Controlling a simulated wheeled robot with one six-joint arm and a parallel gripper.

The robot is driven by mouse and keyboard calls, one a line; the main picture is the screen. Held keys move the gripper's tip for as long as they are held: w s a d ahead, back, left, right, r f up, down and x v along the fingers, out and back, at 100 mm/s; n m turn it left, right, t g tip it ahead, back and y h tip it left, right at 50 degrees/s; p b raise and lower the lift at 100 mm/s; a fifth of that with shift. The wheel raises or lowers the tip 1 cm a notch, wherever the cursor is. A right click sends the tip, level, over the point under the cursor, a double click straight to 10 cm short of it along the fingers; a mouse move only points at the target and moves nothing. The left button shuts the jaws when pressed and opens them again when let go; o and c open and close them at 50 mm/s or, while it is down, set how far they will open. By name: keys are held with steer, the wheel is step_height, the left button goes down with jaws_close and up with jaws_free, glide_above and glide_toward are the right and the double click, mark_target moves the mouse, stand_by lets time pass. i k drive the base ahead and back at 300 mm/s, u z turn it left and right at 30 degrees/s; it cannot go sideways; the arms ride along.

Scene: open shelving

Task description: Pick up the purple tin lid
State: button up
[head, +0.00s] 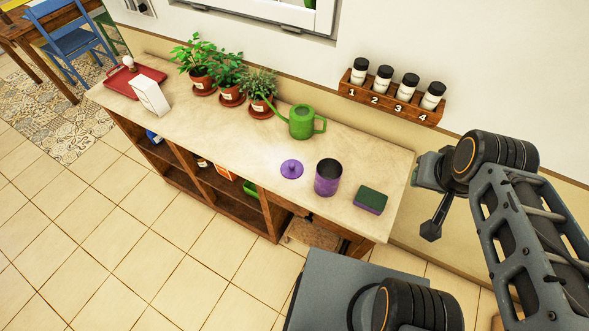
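The purple tin lid (291,169) lies flat on the light countertop (235,150), with its small knob facing up. It sits just left of the open purple tin (328,178), apart from it. The tin stands upright and its dark inside shows. My gripper (431,231) hangs at the right, beyond the right end of the counter, well away from the lid. Only a dark end part of it shows, and its finger opening cannot be made out. Nothing is visibly held.
A green watering can (301,122) stands behind the lid, and a green-and-purple sponge (370,200) lies right of the tin. Potted plants (229,82) line the back. A numbered rack (393,96) with jars is on the wall. The counter front-left of the lid is clear.

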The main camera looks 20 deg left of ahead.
mark_target(291, 169)
steer(key=u, duration=0.55)
steer(key=k, duration=1.3)
steer(key=u, duration=1.25)
steer(key=i, duration=1.35)
steer(key=z, duration=0.8)
steer(key=i, duration=0.35)
steer(key=z, duration=0.4)
